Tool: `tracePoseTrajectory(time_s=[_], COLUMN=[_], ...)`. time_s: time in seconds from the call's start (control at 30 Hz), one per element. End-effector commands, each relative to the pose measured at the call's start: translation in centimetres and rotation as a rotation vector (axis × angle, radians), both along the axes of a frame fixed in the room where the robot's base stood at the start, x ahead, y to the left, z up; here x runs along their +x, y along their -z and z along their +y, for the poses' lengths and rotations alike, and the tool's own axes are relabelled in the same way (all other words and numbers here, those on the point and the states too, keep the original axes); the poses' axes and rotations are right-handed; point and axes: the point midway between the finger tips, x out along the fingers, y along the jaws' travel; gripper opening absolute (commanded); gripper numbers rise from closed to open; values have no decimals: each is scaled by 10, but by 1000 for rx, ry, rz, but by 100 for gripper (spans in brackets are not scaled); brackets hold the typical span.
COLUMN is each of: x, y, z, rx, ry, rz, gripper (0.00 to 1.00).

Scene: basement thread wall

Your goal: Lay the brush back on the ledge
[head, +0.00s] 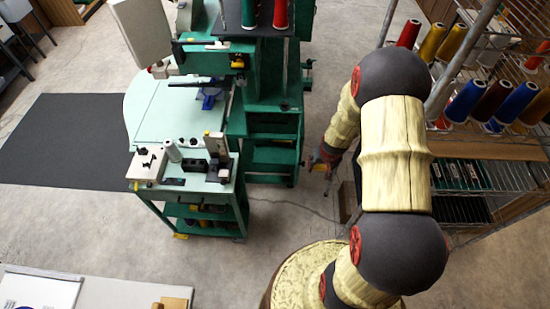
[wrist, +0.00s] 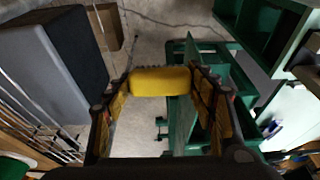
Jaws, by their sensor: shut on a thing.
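My gripper (wrist: 160,82) is shut on the brush (wrist: 158,81) in the wrist view. The brush shows as a yellow block with a dark, ragged upper edge, held crosswise between the two fingertips. Floor shows beyond it, and green metal parts lie behind its right end. In the head view my gripper (head: 321,163) is small, partly hidden by my arm, just right of the green machine (head: 272,155). The brush is hard to make out there. I cannot tell which surface is the ledge.
A wire rack (head: 490,150) with several thread cones stands at the right. A green cart (head: 205,212) with small items on top stands left of the machine. A dark mat (head: 65,140) lies at the left. The floor (head: 285,235) in the middle is clear.

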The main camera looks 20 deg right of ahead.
Motion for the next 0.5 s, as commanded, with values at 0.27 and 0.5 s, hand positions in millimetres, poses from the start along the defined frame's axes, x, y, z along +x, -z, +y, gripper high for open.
tracePoseTrajectory(time_s=[0.27,0.5], x=[-11,-39], y=[3,8], z=[6,20], rx=[13,43], ry=[-1,-4], rz=[27,89], gripper=[36,36])
